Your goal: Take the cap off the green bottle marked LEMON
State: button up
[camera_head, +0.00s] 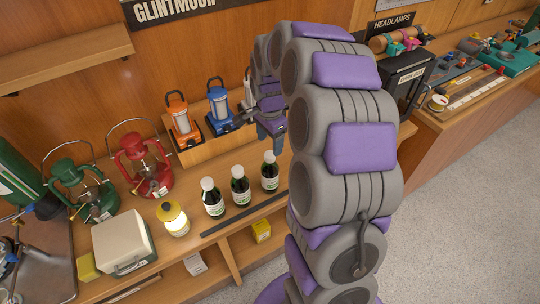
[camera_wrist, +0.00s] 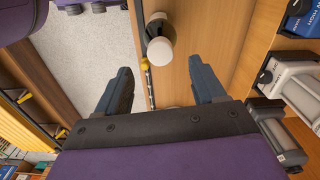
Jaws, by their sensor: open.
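Three dark green bottles with white caps and white labels stand upright in a row on the wooden counter in the head view: the left bottle (camera_head: 214,205), the middle bottle (camera_head: 240,192) and the right bottle (camera_head: 269,178). The label print is too small to read, so I cannot tell which is LEMON. My gripper (camera_head: 271,136) is above and behind the right bottle, apart from it. In the wrist view, my gripper (camera_wrist: 160,66) is open and empty. A white cap (camera_wrist: 160,50) shows beyond the gap between the fingers.
Orange (camera_head: 181,122) and blue (camera_head: 219,110) lanterns stand on a raised wooden ledge behind the bottles. A dark strip (camera_head: 243,214) lies along the counter's front.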

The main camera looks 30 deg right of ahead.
aim_at(269, 154)
jog(key=f, duration=0.5)
jog(key=shift+d, duration=0.6)
jog(key=shift+a, duration=0.8)
jog(key=c, duration=0.5)
jog(key=shift+c, duration=0.9)
jog(key=shift+d, duration=0.2)
jog(key=c, duration=0.3)
jog(key=shift+d, duration=0.35)
jog(key=shift+c, duration=0.7)
